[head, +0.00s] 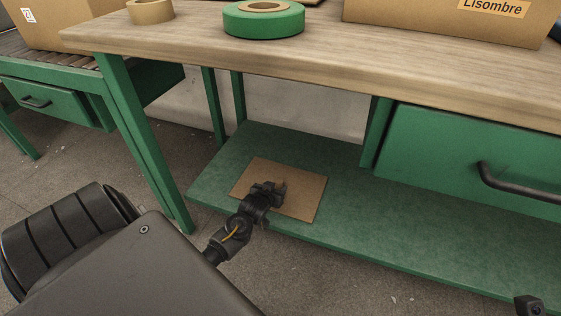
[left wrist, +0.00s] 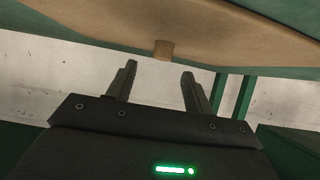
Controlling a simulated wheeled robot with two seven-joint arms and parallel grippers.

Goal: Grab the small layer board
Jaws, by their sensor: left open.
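The small layer board (head: 308,192) is a flat brown rectangle. It lies on the green lower shelf under the workbench, near the shelf's left end. My left gripper (head: 281,189) is over the board in the head view and hides part of its middle. In the left wrist view its two fingers (left wrist: 157,80) stand apart with nothing between them. Whether the gripper touches the board cannot be told. A small dark part at the lower right edge of the head view may belong to my right gripper (head: 530,305); its jaws cannot be made out.
The wooden benchtop (head: 330,68) overhangs the shelf (head: 400,225). A green leg (head: 150,150) stands left of the board, and a green drawer (head: 450,150) hangs to the right. The shelf right of the board is bare. Green tape (head: 250,24) and boxes sit on top.

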